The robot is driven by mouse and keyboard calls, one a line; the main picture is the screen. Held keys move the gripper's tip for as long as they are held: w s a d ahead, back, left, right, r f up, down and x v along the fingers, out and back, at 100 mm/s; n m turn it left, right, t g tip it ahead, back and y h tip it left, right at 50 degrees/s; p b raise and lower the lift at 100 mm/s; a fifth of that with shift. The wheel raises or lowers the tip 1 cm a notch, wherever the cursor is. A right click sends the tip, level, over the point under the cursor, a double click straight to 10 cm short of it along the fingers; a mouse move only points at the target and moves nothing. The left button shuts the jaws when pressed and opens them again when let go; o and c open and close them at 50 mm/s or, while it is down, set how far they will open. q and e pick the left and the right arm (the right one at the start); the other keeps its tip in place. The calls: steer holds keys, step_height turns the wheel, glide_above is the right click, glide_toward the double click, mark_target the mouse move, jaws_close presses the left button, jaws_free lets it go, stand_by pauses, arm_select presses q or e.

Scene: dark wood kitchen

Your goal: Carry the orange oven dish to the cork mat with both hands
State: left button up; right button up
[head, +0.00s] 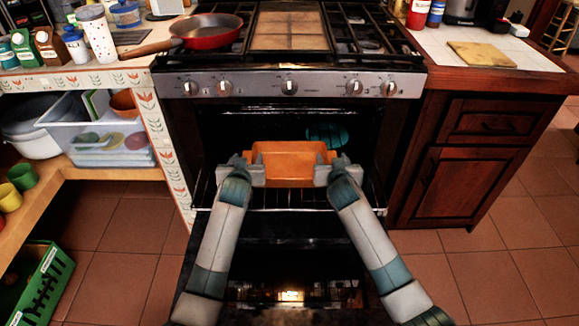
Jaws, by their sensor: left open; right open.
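The orange oven dish (290,165) is at the mouth of the open oven, over the wire rack; I cannot tell whether it rests on it. My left gripper (246,168) is at the dish's left end and my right gripper (336,168) at its right end. Both are open, close to or touching the ends; the exact contact is hard to see. The cork mat (481,54) lies bare on the white tiled counter at the upper right.
The oven door (270,255) hangs open below my arms. A red pan (207,32) sits on the stove at left, its handle pointing left. A black appliance (470,12) and bottles (418,14) stand behind the mat. Floor to the right is clear.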

arm_select(q)
jaws_close()
arm_select(e)
jaws_close()
arm_select(q)
steer(key=shift+w+r, duration=0.15)
steer(key=shift+r, duration=0.1)
arm_select(e)
steer(key=shift+w+r, duration=0.1)
steer(key=shift+r, duration=0.15)
